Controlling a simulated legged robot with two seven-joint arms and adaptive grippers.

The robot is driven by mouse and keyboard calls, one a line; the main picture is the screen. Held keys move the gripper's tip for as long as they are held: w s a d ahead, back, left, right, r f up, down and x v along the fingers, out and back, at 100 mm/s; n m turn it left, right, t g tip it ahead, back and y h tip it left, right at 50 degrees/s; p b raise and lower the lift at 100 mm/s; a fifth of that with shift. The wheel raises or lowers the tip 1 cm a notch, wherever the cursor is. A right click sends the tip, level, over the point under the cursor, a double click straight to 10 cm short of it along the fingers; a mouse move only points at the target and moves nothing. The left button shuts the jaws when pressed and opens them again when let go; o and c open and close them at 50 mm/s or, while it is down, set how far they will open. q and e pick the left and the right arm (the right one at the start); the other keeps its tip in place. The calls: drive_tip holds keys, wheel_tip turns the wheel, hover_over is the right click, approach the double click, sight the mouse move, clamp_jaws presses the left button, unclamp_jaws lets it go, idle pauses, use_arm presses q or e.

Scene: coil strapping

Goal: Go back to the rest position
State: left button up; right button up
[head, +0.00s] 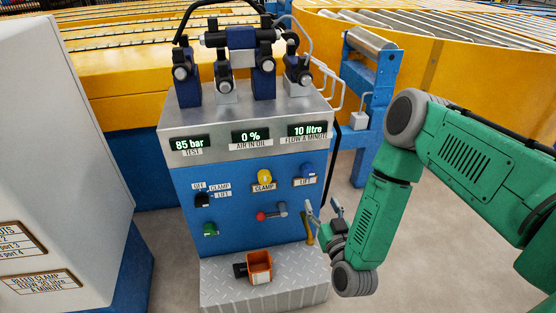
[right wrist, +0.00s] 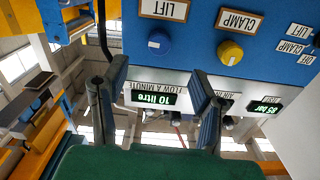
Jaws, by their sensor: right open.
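My right gripper (head: 322,210) is at the end of the green arm, close to the lower right front of the blue control cabinet (head: 235,235). Its two fingers are apart with nothing between them. In the right wrist view the open fingers (right wrist: 160,78) point toward the panel, which appears upside down. The blue LIFT knob (head: 307,170) and yellow CLAMP knob (head: 264,176) sit on the panel above and left of the gripper. A red-tipped lever (head: 272,213) is to its left. My left gripper is not in view.
An orange box-like part (head: 259,267) lies on the metal step (head: 225,290) below the panel. A pale cabinet (head: 60,130) stands at left. Yellow conveyors (head: 120,90) run behind, with a blue post (head: 375,110) at right. Grey floor is clear at lower right.

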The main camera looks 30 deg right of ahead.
drive_tip(key=s+a+f+n+g+y, duration=0.3)
drive_tip(key=s+a+f+g+y, duration=0.3)
drive_tip(key=s+a+f+g, duration=0.25)
drive_tip(key=s+a+f+n+g, duration=0.1)
drive_tip(key=s+g, duration=0.3)
drive_tip(key=s, duration=0.5)
drive_tip(key=s+d+r+g+h, duration=0.25)
drive_tip(key=s+g, duration=0.25)
drive_tip(key=s, duration=0.6)
wheel_tip(320, 180, up, 11)
drive_tip(key=p, duration=1.2)
drive_tip(key=shift+w+d+t+y, duration=0.3)
drive_tip(key=shift+w+t+y, duration=0.05)
drive_tip(key=shift+w+y, duration=0.1)
drive_tip(key=shift+o, duration=0.5)
